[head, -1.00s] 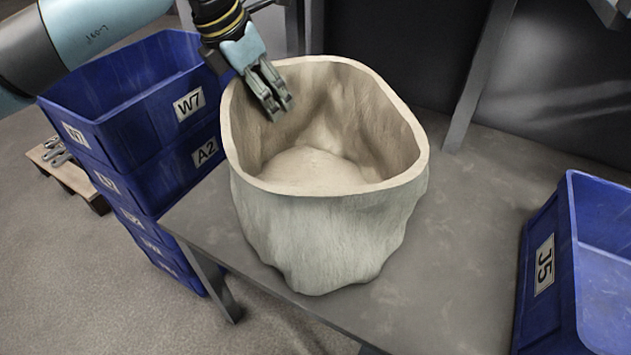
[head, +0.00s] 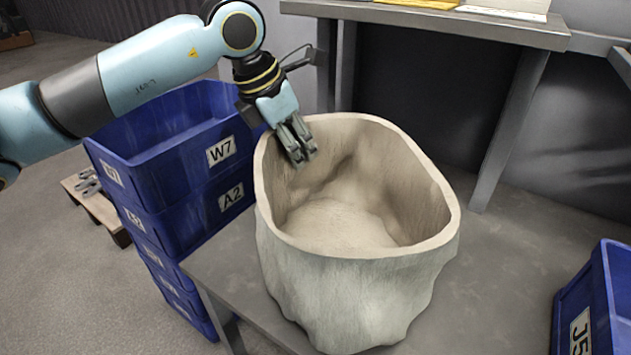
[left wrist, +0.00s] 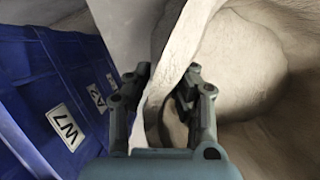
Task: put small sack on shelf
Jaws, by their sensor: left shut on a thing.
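The small sack (head: 350,285) is a pale, open-topped cloth bag standing upright on a grey low table, with an empty-looking hollow inside. My left gripper (head: 302,158) is at the sack's far left rim, shut on it. In the left wrist view the two fingers (left wrist: 163,95) stand on either side of the sack's wall (left wrist: 190,45), one inside and one outside. The shelf (head: 440,22) is a grey raised surface at the back, with papers on it. My right gripper is not in view.
A stack of blue crates (head: 180,150) marked W7 and A2 stands left of the sack, close to my left arm. A blue crate (head: 578,320) marked J5 sits at the right. The grey table (head: 500,265) is bare between the sack and that crate.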

